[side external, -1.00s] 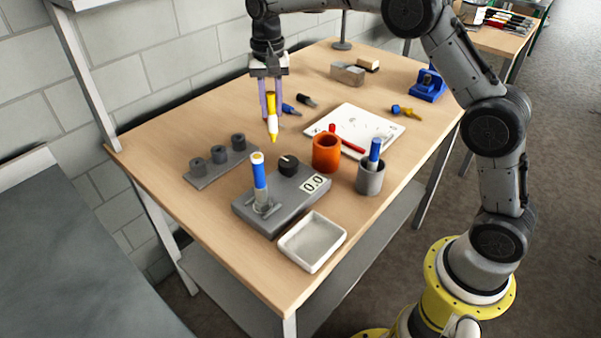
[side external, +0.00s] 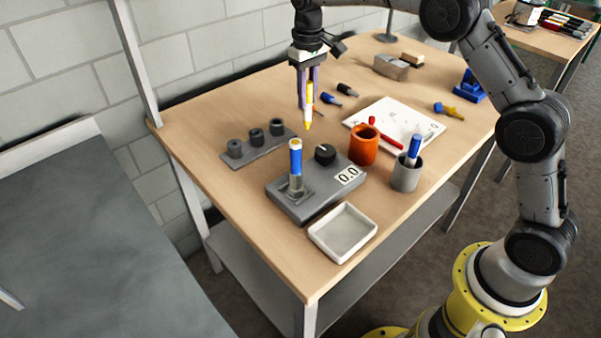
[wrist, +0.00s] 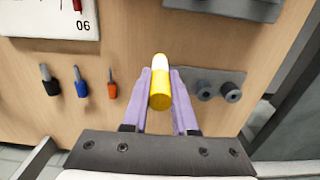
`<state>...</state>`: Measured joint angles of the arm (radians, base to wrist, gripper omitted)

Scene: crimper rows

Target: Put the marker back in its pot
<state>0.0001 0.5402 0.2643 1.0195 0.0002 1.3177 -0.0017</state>
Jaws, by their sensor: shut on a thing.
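My gripper (side external: 308,97) is shut on a yellow-and-white marker (side external: 309,116), held upright with its yellow tip down, above the table behind the grey device. In the wrist view the marker (wrist: 160,97) sits between the two purple fingers. An orange pot (side external: 364,146) stands to the right of and nearer than the gripper; no marker shows in it. A grey pot (side external: 406,178) beside it holds a blue-and-white marker (side external: 413,150). Another blue-and-white marker (side external: 296,158) stands upright in a holder on the grey device.
The grey device (side external: 318,193) has a black knob and a 0.0 display. A white tray (side external: 343,232) is in front. A grey block with several posts (side external: 257,147) lies left. A white board (side external: 420,122) with a red marker (side external: 384,132) lies right. Small tools (side external: 346,89) lie behind the gripper.

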